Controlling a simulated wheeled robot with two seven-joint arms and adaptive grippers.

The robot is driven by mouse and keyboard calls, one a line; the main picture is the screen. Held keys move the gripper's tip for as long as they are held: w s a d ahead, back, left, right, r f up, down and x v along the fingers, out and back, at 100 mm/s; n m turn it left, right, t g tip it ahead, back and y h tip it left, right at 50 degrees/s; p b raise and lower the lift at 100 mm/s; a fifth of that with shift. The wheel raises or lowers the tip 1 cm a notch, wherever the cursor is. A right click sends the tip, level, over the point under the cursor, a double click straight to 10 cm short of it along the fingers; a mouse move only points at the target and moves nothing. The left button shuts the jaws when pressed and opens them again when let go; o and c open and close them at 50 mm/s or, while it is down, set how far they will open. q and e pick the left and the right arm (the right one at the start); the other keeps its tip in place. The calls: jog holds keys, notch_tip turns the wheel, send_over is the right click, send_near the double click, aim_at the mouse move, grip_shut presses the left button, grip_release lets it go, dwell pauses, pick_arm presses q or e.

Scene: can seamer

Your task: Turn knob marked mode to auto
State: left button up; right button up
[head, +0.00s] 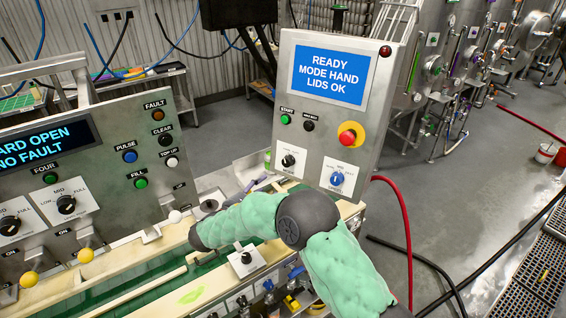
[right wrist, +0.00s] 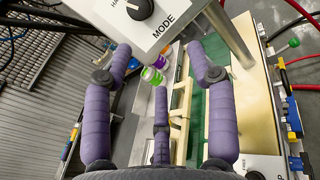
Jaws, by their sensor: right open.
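The mode knob (head: 288,160) is a black knob on a white plate, low on the left of the tilted control panel (head: 362,118). The panel's screen (head: 331,75) reads READY, MODE HAND, LIDS OK. In the right wrist view the knob (right wrist: 139,8) is at the top edge, partly cut off, with MODE printed beside it. My right gripper (right wrist: 158,62) is open and empty, its purple fingers spread below the plate and apart from the knob. In the head view my green right arm covers most of the gripper. My left gripper is not in view.
A blue knob (head: 337,179) sits right of the mode knob, and a red emergency button (head: 351,134) above. Another panel (head: 95,160) stands at the left. Green and purple cans (right wrist: 152,75) stand on the line beyond my fingers. A red hose (head: 405,230) runs at the right.

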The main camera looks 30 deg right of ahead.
aim_at(285, 165)
jog(key=shift+h, duration=0.4)
jog(key=w+d+r, duration=0.1)
jog(key=d, duration=0.2)
jog(key=w+d+p, duration=0.1)
jog(key=w+d, duration=0.1)
jog(key=d, duration=0.1)
jog(key=w+d+r+p, duration=0.1)
jog(key=d, duration=0.3)
jog(key=shift+w+r, duration=0.3)
jog(key=shift+r, duration=0.05)
jog(key=c, duration=1.1)
